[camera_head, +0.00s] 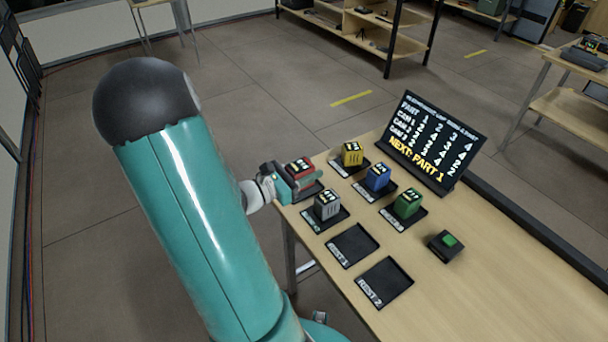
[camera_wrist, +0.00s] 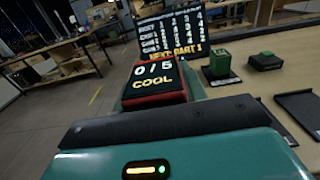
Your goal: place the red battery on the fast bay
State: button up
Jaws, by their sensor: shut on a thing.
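The red battery (camera_head: 300,166) is at the left end of the table's row of bays, with a dark tray (camera_head: 309,191) under or just below it. My gripper (camera_head: 300,175) is shut on it from the left side. I cannot tell whether the battery touches that tray. In the wrist view the red battery (camera_wrist: 157,96) shows a display reading "0 / 5 COOL". The bay labels near the batteries are too small to read, so I cannot tell which tray is the fast bay.
Yellow (camera_head: 352,154), blue (camera_head: 378,177), grey (camera_head: 327,204) and green (camera_head: 408,203) batteries stand on dark trays. Two empty trays, Rest 1 (camera_head: 352,245) and Rest 2 (camera_head: 385,283), lie in front. A sign (camera_head: 432,142) reads "NEXT: PART 1". A green button box (camera_head: 445,246) sits right.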

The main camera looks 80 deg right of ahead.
jog(key=d+f, duration=0.2)
jog(key=d, duration=0.1)
jog(key=w+d+f, duration=0.1)
jog(key=d+f, duration=0.2)
jog(key=w+d+f, duration=0.1)
jog(key=d+f, duration=0.1)
jog(key=d, duration=0.1)
jog(key=shift+d+f, duration=0.4)
jog(key=shift+w+d+f, duration=0.1)
jog(key=shift+d+f, duration=0.05)
jog(key=shift+f, duration=0.8)
jog(key=shift+w+d+f, duration=0.1)
jog(key=shift+f, duration=0.8)
jog(key=shift+f, duration=0.15)
jog(key=o, duration=1.2)
jog(key=v, duration=1.2)
jog(key=shift+s, duration=0.1)
